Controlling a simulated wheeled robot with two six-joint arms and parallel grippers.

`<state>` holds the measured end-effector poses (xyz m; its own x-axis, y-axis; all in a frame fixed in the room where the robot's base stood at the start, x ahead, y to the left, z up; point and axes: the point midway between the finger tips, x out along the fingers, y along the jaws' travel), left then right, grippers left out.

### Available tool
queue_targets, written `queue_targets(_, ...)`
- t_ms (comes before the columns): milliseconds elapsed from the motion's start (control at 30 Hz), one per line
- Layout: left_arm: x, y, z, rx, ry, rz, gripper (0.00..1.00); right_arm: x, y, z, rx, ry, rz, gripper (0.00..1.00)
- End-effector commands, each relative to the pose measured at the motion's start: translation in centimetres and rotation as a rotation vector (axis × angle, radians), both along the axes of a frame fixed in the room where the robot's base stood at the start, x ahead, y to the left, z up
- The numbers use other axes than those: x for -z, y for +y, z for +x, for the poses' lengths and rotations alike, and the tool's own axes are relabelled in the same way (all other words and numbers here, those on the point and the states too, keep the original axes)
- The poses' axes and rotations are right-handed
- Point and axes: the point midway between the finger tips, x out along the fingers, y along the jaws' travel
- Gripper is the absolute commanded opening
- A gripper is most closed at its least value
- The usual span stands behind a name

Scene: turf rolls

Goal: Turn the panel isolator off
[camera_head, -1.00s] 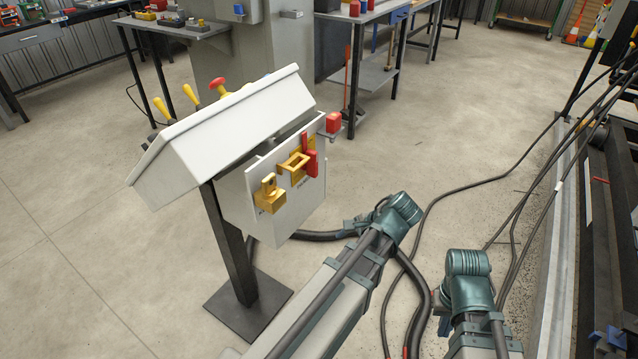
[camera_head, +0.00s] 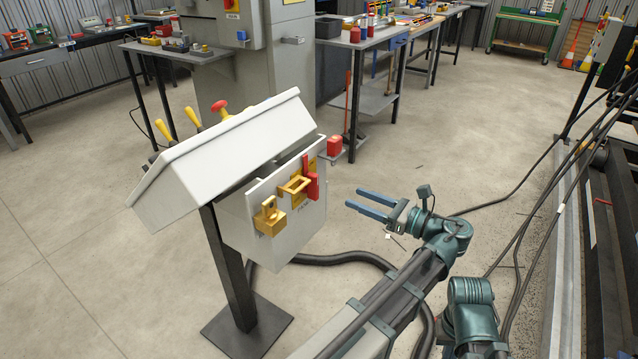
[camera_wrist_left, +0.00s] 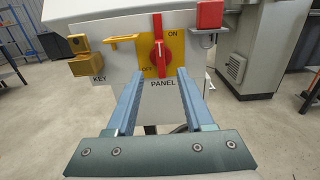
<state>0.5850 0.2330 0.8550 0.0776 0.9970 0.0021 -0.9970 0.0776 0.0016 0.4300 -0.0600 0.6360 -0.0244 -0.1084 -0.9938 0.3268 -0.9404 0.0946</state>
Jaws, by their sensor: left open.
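The panel isolator is a red upright handle (camera_head: 311,184) on a yellow plate, on the front of a grey-white box (camera_head: 235,222). In the left wrist view the red handle (camera_wrist_left: 158,48) stands near vertical, with ON at the plate's upper right and OFF at its lower left. The word PANEL is below it. My left gripper (camera_head: 356,199) is open and empty, to the right of the box and apart from it, its fingers pointing toward the panel. In the left wrist view its fingers frame the handle's lower part. My right gripper is out of view.
Left of the isolator are a yellow bracket (camera_head: 293,186) and a yellow key lock (camera_head: 270,217). A red block (camera_head: 334,145) on a grey bracket sits to its right. A sloped cover (camera_head: 225,145) overhangs the panel. Cables lie on the floor; open floor lies behind.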

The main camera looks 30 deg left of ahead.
Motion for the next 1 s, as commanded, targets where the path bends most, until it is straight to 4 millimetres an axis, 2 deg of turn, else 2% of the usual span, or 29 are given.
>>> queue_targets(300, 0.0, 6.5, 0.3, -0.004, -0.001, -0.001, 0.53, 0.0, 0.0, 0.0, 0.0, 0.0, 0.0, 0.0)
queue_targets(500, 0.0, 9.9, 0.6, -0.003, -0.002, -0.002, 0.53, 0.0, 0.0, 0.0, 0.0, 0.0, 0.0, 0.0)
queue_targets(700, 0.0, 11.8, 0.9, -0.001, -0.002, -0.002, 0.53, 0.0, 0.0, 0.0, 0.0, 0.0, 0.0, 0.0)
queue_targets(1000, 0.0, 12.3, 0.9, 0.001, -0.002, -0.002, 0.53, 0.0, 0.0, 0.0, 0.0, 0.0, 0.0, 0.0)
